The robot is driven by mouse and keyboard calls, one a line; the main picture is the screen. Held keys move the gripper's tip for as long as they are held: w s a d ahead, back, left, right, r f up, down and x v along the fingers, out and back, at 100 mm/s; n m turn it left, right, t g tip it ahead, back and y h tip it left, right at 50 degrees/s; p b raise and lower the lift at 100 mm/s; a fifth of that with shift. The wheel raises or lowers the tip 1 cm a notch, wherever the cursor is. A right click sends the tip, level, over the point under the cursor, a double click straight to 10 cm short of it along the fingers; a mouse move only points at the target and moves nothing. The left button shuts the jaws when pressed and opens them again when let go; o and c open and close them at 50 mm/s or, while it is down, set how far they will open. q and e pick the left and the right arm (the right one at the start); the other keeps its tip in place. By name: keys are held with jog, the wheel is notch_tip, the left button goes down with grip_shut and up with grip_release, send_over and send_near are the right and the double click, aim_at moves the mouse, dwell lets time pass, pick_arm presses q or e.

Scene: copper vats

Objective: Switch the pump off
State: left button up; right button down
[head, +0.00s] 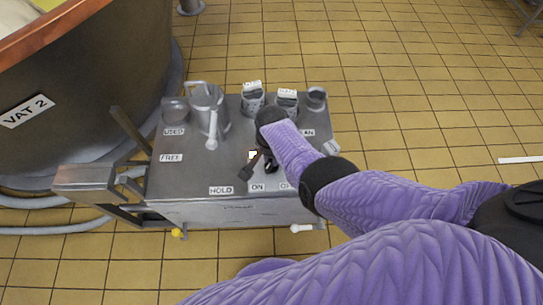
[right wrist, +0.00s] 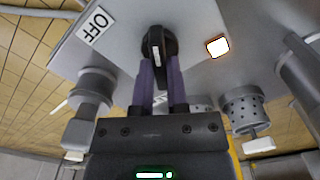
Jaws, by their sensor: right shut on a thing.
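The pump switch is a black knob with a white line (right wrist: 157,42) on the grey top of a steel cart. My right gripper (right wrist: 160,80) is shut on this knob, with a finger on each side. In the right wrist view the white line runs nearly straight up the picture, and the OFF label (right wrist: 96,25) lies to its upper left. A small lamp (right wrist: 217,46) beside the knob glows white with an orange edge. In the head view the ON label (head: 257,187) is at the cart's front edge, and my arm partly covers the OFF label. My left gripper is not in view.
The cart top (head: 185,187) carries a steel jug (head: 207,110), several cups and labels such as HOLD (head: 221,190). A copper vat marked VAT 2 (head: 27,111) stands close on the left, with hoses on the floor. The tiled floor (head: 430,90) at right is mostly clear.

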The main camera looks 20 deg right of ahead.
jog(key=shift+n, duration=2.2)
jog(key=n, duration=0.2)
jog(key=shift+n+p, duration=0.3)
jog(key=shift+p, duration=0.05)
jog(key=n, duration=0.3)
jog(key=shift+n, duration=0.3)
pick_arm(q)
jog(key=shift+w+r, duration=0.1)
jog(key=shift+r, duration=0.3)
pick_arm(e)
jog(key=shift+n, duration=0.6)
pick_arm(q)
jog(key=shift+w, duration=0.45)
